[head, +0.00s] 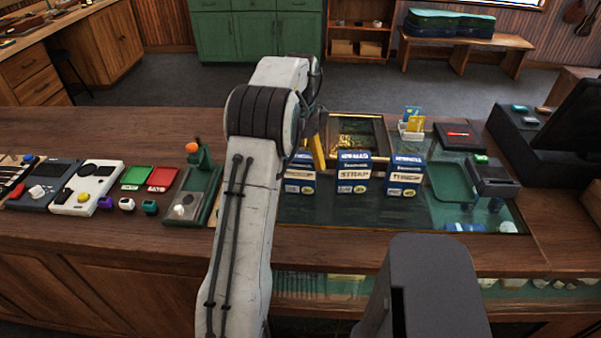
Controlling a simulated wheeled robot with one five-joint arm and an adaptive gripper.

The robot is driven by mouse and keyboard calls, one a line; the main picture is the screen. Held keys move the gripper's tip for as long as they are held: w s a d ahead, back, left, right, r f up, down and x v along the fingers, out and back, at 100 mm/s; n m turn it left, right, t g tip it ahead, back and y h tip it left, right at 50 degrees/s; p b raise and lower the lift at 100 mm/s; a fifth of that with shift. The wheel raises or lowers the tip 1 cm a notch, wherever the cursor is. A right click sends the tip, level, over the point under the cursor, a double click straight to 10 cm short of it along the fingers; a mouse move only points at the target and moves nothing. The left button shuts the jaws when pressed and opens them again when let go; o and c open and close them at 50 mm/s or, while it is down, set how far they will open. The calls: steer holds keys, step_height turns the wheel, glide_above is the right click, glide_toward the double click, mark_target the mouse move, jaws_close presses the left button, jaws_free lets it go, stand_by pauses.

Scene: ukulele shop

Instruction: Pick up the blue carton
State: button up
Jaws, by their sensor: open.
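Three similar blue-and-white cartons stand upright in a row on the glass-topped part of the counter: a left carton (299,186), a middle carton (352,186) and a right carton (404,189). The pictures do not single one out as the blue carton. My pale arm reaches over the counter to the left of them and partly covers the view there. My gripper (316,148), with a yellow part showing, is above and behind the left carton. It is open, and I see nothing held in it. Much of it is hidden by my arm.
A gold-toned framed panel (357,122) lies behind the cartons, and a small holder with cards (411,130) stands back right. A green tray (452,182) and a dark device (493,178) are to the right. A green stand (195,196) is left of my arm.

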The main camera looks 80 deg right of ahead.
mark_target(300, 171)
steer(key=shift+a+f+p, duration=0.15)
steer(key=shift+f+p, duration=0.2)
steer(key=shift+f, duration=2.05)
steer(key=c, duration=1.4)
steer(key=shift+r, duration=0.1)
steer(key=shift+r, duration=0.8)
steer(key=r, duration=0.2)
steer(key=shift+w+d+r+b, duration=0.2)
steer(key=shift+r+b, duration=0.1)
steer(key=w+d+r+p, duration=0.2)
steer(key=w, duration=0.1)
steer(key=w+d+r+p, duration=0.2)
steer(key=p, duration=0.1)
steer(key=w+d+r+p, duration=0.2)
steer(key=w, duration=0.1)
steer(key=shift+w+d+r, duration=0.3)
steer(key=shift+d+r, duration=0.05)
